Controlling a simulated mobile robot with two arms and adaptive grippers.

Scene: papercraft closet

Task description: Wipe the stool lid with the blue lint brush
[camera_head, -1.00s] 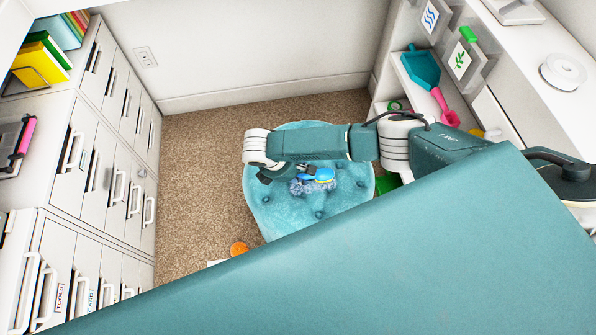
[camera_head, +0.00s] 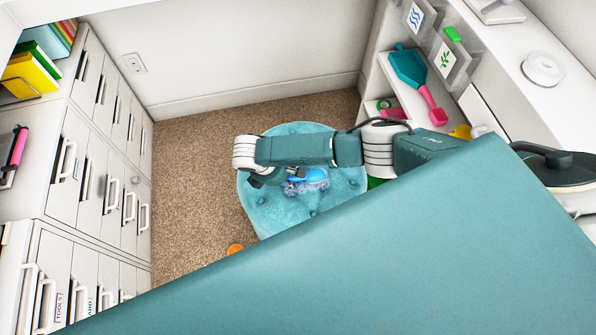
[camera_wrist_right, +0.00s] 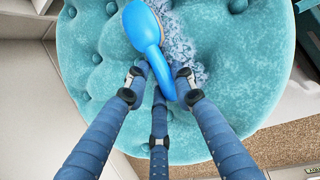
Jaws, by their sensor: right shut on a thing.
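The round teal tufted stool lid (camera_head: 262,208) is in the middle of the head view and fills much of the right wrist view (camera_wrist_right: 95,45). The blue lint brush (camera_wrist_right: 143,28) lies over the lid; its blue back also shows in the head view (camera_head: 315,175). A patch of pale grey-blue lint (camera_wrist_right: 185,45) is on the lid beside and partly under the brush head. My right gripper (camera_wrist_right: 160,82) is shut on the brush handle, its fingers around it. In the head view this gripper (camera_head: 270,182) is partly hidden by my arm. My left gripper is out of view.
A large teal surface (camera_head: 330,250) covers the lower right foreground. White drawer cabinets (camera_head: 95,160) stand at left. Shelves with a teal dustpan (camera_head: 408,68) stand at right. Brown carpet (camera_head: 190,170) is bare left of the stool. An orange thing (camera_head: 235,249) lies on the floor.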

